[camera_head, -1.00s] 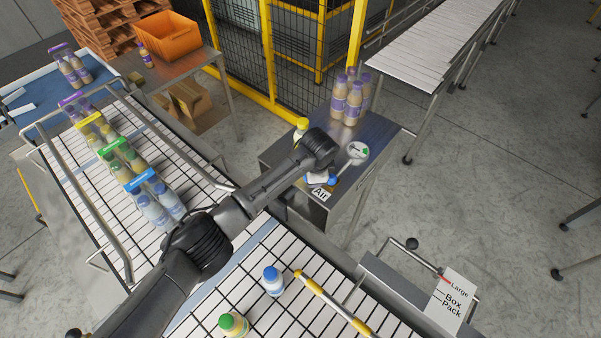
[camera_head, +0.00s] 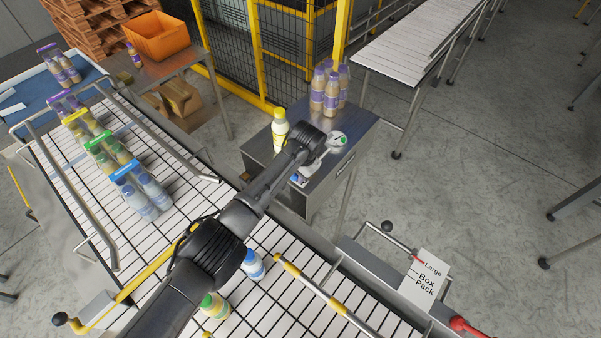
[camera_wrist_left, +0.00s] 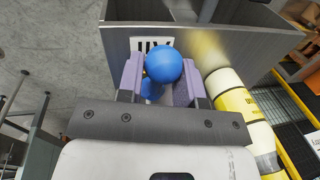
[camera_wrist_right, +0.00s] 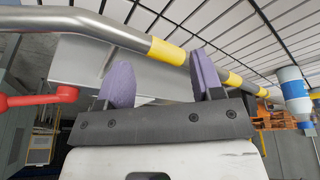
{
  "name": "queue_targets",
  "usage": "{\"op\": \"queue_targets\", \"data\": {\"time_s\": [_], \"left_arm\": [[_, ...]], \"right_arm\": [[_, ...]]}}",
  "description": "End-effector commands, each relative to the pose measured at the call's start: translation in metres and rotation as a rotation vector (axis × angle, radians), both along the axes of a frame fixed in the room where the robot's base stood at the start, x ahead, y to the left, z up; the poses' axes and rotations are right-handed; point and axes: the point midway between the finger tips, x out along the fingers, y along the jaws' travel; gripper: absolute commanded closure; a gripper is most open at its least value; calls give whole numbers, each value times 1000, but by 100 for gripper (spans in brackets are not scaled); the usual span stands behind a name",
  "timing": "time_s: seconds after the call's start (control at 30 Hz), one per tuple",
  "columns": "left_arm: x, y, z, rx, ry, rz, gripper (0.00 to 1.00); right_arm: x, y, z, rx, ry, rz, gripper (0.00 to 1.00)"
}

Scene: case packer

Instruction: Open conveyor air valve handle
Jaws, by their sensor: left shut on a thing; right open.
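The blue round knob of the air valve handle (camera_wrist_left: 164,66) sits between the two purple fingers of my left gripper (camera_wrist_left: 160,84) in the left wrist view. The fingers are shut on it. In the head view my left gripper is over the near edge of the metal cabinet, mostly hidden by my arm, with a bit of blue (camera_head: 299,179) showing beside it. The Air label (camera_wrist_left: 152,44) is partly covered by the knob. My right gripper (camera_wrist_right: 158,80) is open and empty, in front of a yellow-banded rail (camera_wrist_right: 165,51); it is not seen in the head view.
A yellow-capped bottle (camera_head: 279,130) and purple-capped bottles (camera_head: 331,92) stand on the cabinet (camera_head: 352,128), near a round white gauge (camera_head: 338,139). Bottles stand on the conveyor (camera_head: 110,205). A red handle (camera_wrist_right: 35,99) is left of my right gripper. A Large Box Pack sign (camera_head: 426,281) is lower right.

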Motion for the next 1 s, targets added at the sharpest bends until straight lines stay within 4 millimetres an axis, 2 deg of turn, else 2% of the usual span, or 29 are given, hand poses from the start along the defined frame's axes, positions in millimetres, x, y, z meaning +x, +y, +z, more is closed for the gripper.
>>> {"op": "queue_targets", "data": {"time_s": [0.57,0.6,0.83,1.0], "left_arm": [[1,1,0,-3,1,28,100],[1,1,0,-3,1,28,65],[1,1,0,-2,0,28,43],[2,2,0,-1,0,27,42]], "right_arm": [[1,0,1,0,-2,0,40],[1,0,1,1,-2,0,40],[1,1,1,3,-2,-1,40],[1,1,1,4,-2,-2,40]]}}
